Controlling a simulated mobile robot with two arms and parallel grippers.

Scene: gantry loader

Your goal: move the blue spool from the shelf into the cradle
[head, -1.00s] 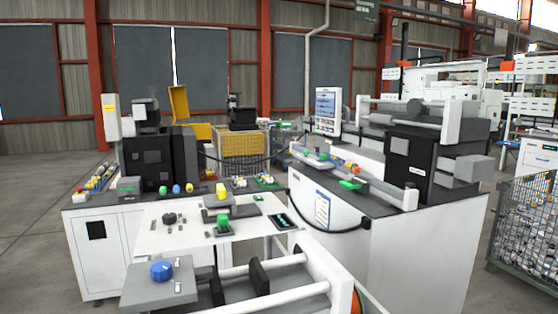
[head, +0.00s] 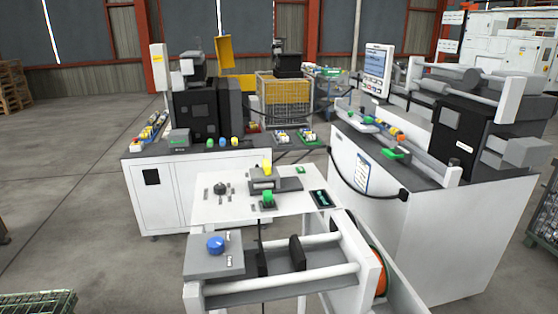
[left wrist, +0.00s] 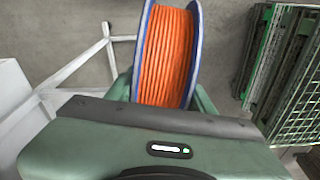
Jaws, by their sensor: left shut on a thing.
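A spool (left wrist: 166,55) with blue flanges and orange winding is in the left wrist view. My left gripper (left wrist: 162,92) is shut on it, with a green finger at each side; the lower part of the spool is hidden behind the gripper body. My left gripper does not show in the head view, and my right gripper is in neither view. No cradle or shelf can be made out for certain. A white frame with pale rods (head: 300,270) and black upright plates stands at the front of the head view. An orange round part (head: 380,266) shows at its right end.
A white workbench (head: 232,203) with small coloured parts stands behind the rods. A white machine cabinet (head: 440,225) with a screen (head: 378,66) is to the right. Green mesh (left wrist: 285,75) stands at the right in the left wrist view. Open grey floor (head: 75,205) lies at the left.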

